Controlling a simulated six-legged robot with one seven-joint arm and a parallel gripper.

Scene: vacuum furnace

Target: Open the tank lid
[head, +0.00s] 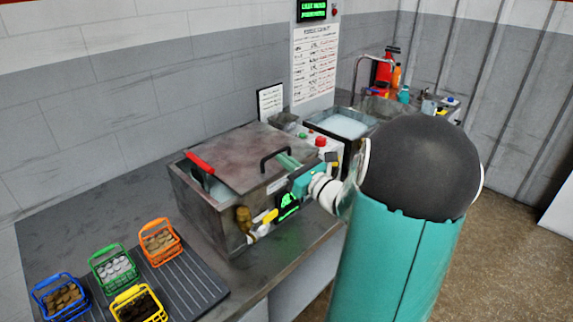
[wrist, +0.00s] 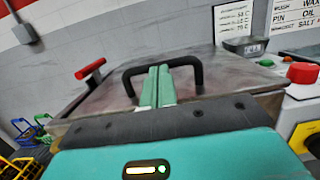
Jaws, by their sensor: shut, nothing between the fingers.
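The tank (head: 207,215) is a grey metal box on the counter. Its flat brownish-grey lid (head: 240,150) lies across the top, with a black bar handle (head: 265,162) near its right front edge. The handle also shows in the wrist view (wrist: 128,82). My gripper (head: 287,160) is at the handle, coming from the right. In the wrist view my green fingers (wrist: 158,84) are shut together and overlap the middle of the handle. Nothing shows between them. I cannot tell whether they touch the bar.
A red-handled tool (head: 200,162) sits at the tank's left edge. Several small coloured baskets, including an orange one (head: 160,242), stand on a dark ribbed mat (head: 195,285) at the front left. A red button (head: 321,141) and a liquid-filled basin (head: 345,123) lie to the right.

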